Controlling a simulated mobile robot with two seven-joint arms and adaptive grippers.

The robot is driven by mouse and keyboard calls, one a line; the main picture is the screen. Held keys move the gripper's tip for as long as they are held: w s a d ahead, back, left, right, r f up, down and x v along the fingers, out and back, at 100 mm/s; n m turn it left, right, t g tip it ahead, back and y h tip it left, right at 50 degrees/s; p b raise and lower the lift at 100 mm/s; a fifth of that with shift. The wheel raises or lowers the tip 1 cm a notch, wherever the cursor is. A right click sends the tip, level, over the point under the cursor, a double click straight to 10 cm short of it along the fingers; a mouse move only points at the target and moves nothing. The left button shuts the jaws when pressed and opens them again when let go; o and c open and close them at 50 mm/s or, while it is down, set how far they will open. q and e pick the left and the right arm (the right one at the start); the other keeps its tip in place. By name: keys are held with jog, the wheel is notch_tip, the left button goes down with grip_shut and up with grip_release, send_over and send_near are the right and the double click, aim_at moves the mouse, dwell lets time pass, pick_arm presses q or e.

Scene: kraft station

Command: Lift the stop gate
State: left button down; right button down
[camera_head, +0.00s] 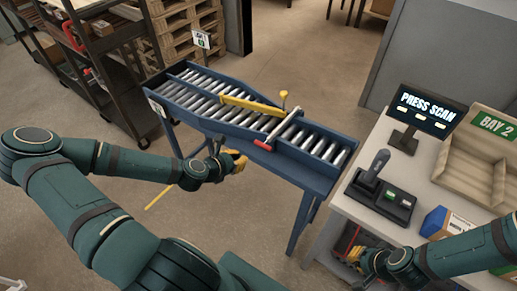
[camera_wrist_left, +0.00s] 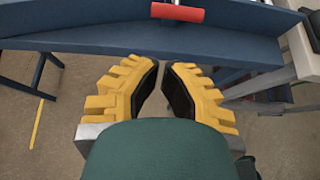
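The stop gate is a pale grey bar (camera_head: 285,125) lying across the blue roller conveyor, with a red handle (camera_head: 262,145) at its near end. The red handle also shows at the top of the left wrist view (camera_wrist_left: 177,13). My left gripper (camera_head: 240,160) is in front of the conveyor's near side rail, left of and apart from the red handle. In the left wrist view its yellow fingers (camera_wrist_left: 163,70) are parted with nothing between them. My right gripper (camera_head: 358,262) is low beside the bench at the right; its finger opening is unclear.
A yellow bar (camera_head: 250,104) with a knob lies across the rollers beside the gate. The conveyor's blue side rail (camera_wrist_left: 120,35) runs ahead of my left fingers. The white bench (camera_head: 345,202) at the right carries a scanner stand (camera_head: 380,193), a screen (camera_head: 425,110) and a tray (camera_head: 470,165).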

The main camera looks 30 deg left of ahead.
aim_at(253, 150)
pick_arm(q)
jog(key=shift+a+r+n, duration=0.2)
jog(key=shift+a+n, duration=0.2)
jog(key=shift+a, duration=0.05)
jog(key=b+x, duration=0.1)
jog(key=x, duration=0.9)
jog(key=shift+a, duration=0.1)
jog(key=shift+w+r, duration=0.1)
jog(key=shift+r, duration=0.1)
